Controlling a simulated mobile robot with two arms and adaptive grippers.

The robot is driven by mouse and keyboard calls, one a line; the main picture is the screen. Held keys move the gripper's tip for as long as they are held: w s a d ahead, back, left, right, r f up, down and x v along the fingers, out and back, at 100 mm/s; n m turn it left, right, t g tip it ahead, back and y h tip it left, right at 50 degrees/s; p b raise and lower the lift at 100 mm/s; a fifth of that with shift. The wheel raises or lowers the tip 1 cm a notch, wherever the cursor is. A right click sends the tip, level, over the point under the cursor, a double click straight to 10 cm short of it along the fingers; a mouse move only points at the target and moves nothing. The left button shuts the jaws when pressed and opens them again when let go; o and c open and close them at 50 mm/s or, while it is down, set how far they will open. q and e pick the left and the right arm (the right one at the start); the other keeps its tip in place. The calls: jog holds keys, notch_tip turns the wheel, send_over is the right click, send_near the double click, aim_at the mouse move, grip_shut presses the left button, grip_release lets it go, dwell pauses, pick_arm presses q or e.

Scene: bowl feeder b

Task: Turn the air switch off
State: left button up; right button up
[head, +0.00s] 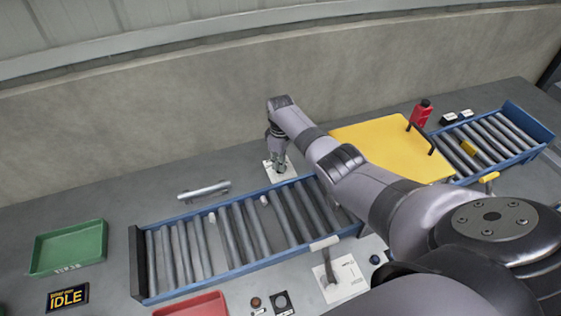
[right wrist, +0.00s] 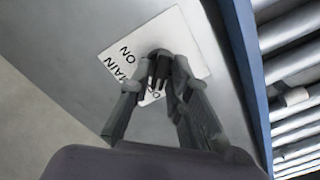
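A white label plate (right wrist: 190,42) marked MAIN and ON lies on the grey table, with a dark knob or lever (right wrist: 158,54) on it. In the head view the plate (head: 268,170) is behind the roller conveyor, partly hidden by my gripper. My right gripper (right wrist: 155,78) points down at the plate, its two fingers apart on either side of the dark lever. Whether a finger touches the lever I cannot tell. In the head view my right gripper (head: 278,160) is small and blurred. My left gripper is not in view.
A blue-framed roller conveyor (head: 140,262) runs in front of the plate. A second white plate (head: 350,272) with a grey lever lies nearer. A yellow panel (head: 385,145), a red bottle (head: 421,113), a green tray (head: 68,247) and a red tray (head: 195,306) stand around. A wall rises behind.

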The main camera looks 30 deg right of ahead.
jog(key=shift+o, duration=1.3)
notch_tip(320, 180, up, 12)
jog(key=shift+f, duration=0.1)
